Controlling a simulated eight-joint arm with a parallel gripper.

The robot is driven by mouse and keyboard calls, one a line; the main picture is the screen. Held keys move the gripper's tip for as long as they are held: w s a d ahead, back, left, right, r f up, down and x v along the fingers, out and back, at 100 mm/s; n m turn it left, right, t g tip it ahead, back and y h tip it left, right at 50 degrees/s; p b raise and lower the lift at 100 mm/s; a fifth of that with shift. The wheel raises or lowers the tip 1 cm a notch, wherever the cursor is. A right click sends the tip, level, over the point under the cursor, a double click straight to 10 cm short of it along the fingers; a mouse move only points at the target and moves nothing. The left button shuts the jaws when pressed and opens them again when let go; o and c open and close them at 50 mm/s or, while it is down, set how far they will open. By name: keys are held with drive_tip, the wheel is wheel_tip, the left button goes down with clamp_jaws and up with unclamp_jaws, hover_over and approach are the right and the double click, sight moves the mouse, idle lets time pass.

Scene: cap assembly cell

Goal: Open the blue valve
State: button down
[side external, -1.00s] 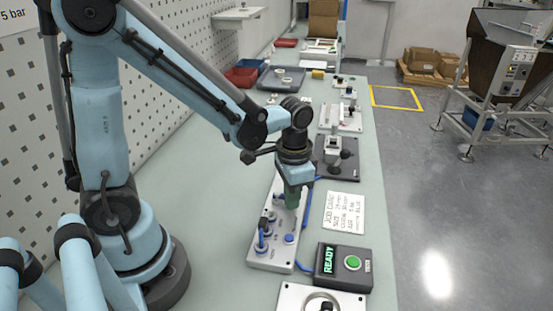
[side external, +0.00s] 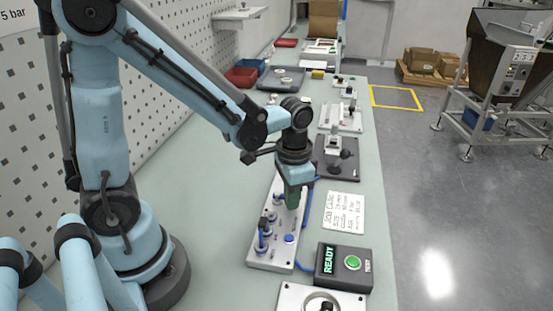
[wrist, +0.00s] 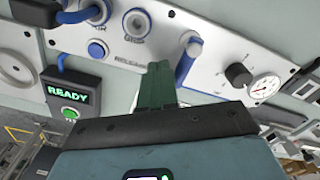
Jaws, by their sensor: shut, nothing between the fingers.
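My gripper has green fingers (wrist: 158,72), which are shut with nothing between them. In the side view my gripper (side external: 292,203) points down over the pale valve panel (side external: 266,260). In the wrist view a blue lever-like part (wrist: 185,65) with a grey end sits on the panel, just right of the fingertips; it looks like the blue valve's handle. I see a gap between it and the fingers in that view, but contact is hard to judge. In the side view my gripper hides that part of the panel.
The panel also carries a blue button (wrist: 97,49), a blue hose (wrist: 76,14), a black knob (wrist: 238,74) and a round gauge (wrist: 263,87). A dark box reading READY (side external: 338,266) with a green button stands at the panel's near right. A written card (side external: 344,211) lies right.

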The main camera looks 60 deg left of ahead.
drive_tip(key=shift+f, duration=0.8)
drive_tip(key=shift+r, duration=0.35)
